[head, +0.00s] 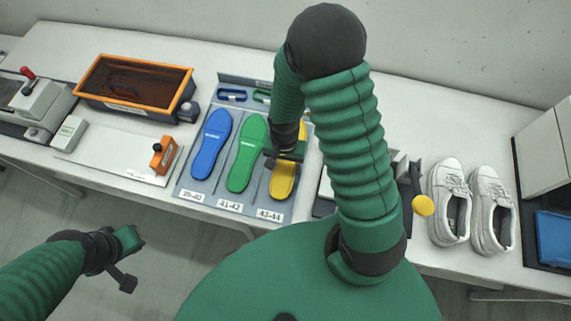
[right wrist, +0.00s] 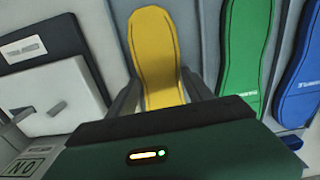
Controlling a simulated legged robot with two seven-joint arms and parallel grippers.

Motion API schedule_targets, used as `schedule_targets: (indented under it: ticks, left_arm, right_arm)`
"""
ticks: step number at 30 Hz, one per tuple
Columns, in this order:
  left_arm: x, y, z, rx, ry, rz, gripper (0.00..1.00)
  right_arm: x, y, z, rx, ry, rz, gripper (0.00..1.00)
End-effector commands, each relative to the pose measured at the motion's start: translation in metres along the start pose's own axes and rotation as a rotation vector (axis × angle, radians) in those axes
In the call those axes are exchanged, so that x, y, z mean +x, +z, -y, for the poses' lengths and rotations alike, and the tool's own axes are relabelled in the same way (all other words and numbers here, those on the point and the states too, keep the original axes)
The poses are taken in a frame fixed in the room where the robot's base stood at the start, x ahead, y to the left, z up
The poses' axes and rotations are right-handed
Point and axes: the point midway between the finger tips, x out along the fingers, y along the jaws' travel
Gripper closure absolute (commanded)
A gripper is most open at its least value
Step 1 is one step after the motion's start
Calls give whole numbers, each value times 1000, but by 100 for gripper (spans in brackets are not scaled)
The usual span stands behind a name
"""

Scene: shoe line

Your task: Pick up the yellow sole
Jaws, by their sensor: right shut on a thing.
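The yellow sole (head: 284,183) lies in the right slot of the grey sole tray (head: 225,206), above the 43-44 label. My right gripper (head: 284,156) reaches down over it and hides its middle. In the right wrist view the yellow sole (right wrist: 154,48) runs between the two dark fingers (right wrist: 163,95), one on each side, and the gripper is shut on it. I cannot tell any gap between sole and tray. My left gripper (head: 128,242) is low at the left, away from the table; its jaws are too small to read.
Blue (head: 211,143) and green (head: 247,152) soles lie left of the yellow one. An orange-rimmed bin (head: 133,109) and an orange tool (head: 163,155) stand further left. White shoes (head: 450,203) stand at the right. My right arm hides part of the table.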

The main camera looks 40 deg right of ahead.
Motion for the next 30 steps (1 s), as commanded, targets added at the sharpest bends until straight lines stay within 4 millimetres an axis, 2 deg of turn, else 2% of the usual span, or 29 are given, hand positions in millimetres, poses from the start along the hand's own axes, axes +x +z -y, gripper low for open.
schedule_targets:
  ticks: [1,14,16,24,26,30]
  left_arm:
    - [2,0,0,0,0,0,100]
    - [12,3,0,0,0,0,100]
    - [-11,-2,0,0,0,1,100]
    - [-64,-15,0,0,0,-1,100]
    - [-70,-17,0,0,0,-1,100]
    - [-66,-16,0,0,0,0,100]
  right_arm:
    - [-7,2,1,0,-6,-8,100]
    - [-18,100,6,2,-9,-15,100]
    - [-31,107,6,11,-4,-12,100]
    - [-32,127,6,13,-5,-12,100]
    - [-30,132,5,12,-6,-13,100]
    - [-25,151,8,12,-11,-16,100]
